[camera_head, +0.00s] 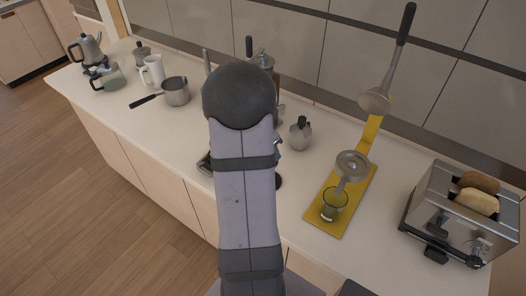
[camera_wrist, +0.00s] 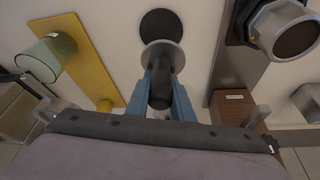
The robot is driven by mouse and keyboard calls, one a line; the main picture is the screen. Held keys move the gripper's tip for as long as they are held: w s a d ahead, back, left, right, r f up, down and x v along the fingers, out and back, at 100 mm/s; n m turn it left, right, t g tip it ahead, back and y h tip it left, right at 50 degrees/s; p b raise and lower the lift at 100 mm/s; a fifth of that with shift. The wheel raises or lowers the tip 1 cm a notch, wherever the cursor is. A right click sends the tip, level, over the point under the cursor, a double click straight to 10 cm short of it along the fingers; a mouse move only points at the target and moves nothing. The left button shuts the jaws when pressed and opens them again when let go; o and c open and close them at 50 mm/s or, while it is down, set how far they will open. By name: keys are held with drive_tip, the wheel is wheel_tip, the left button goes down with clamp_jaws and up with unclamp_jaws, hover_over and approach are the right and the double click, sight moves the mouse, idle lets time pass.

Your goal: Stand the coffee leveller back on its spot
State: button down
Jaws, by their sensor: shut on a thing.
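The coffee leveller shows in the wrist view as a pale grey disc (camera_wrist: 162,48) with a dark handle (camera_wrist: 160,92). My gripper (camera_wrist: 161,76) is shut on the handle, with one blue finger on each side. A black round spot (camera_wrist: 160,25) lies on the counter just beyond the disc in the wrist view. The disc's edge overlaps the spot's near edge in the picture; I cannot tell the height between them.
A yellow board (camera_head: 324,219) with a green glass (camera_head: 334,203) stands to the right of the spot. A moka pot (camera_head: 300,133) stands behind it, and a toaster (camera_head: 461,214) at far right. A metal device (camera_wrist: 285,30) is close on the wrist view's right.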

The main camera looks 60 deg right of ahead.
drive_tip(key=shift+s+a+m+g, duration=0.2)
drive_tip(key=shift+s+m+g, duration=0.3)
drive_tip(key=shift+m, duration=0.7)
drive_tip(key=shift+s+a+m+g+y, duration=0.15)
drive_tip(key=shift+m+g+y, duration=0.2)
drive_tip(key=shift+m, duration=0.75)
drive_tip(key=shift+f+b, duration=0.15)
drive_tip(key=shift+b, duration=0.4)
wheel_tip(320, 180, down, 6)
drive_tip(key=b, duration=0.5)
drive_tip(key=shift+r+b, duration=0.2)
drive_tip(key=shift+b, duration=0.1)
drive_tip(key=shift+f+b, duration=1)
drive_tip(key=shift+b, duration=0.3)
drive_tip(key=c, duration=1.5)
unclamp_jaws()
drive_tip(key=shift+o, duration=0.2)
